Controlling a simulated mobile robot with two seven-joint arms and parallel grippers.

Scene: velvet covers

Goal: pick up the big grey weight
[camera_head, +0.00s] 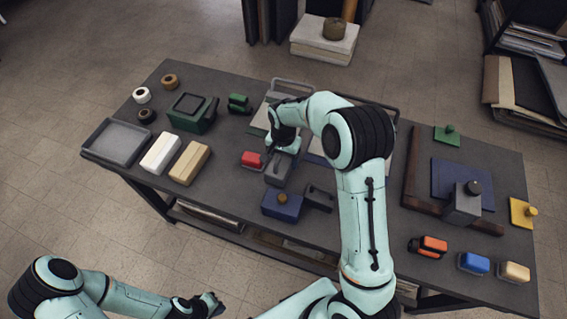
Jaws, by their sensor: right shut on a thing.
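A grey weight (278,172), block-shaped, stands near the middle of the table. My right gripper (284,151) points down at its top and is shut on it; the fingers are largely hidden by the wrist. The weight looks upright, and I cannot tell whether it is clear of the table. Another grey block with a dark knob (461,206) stands on the right, by a dark blue panel (455,177). My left gripper (207,304) is low at the left, off the table's front edge; its jaw opening is too small to judge.
A grey tray (116,143) and white (160,153) and tan (190,163) blocks are on the left.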

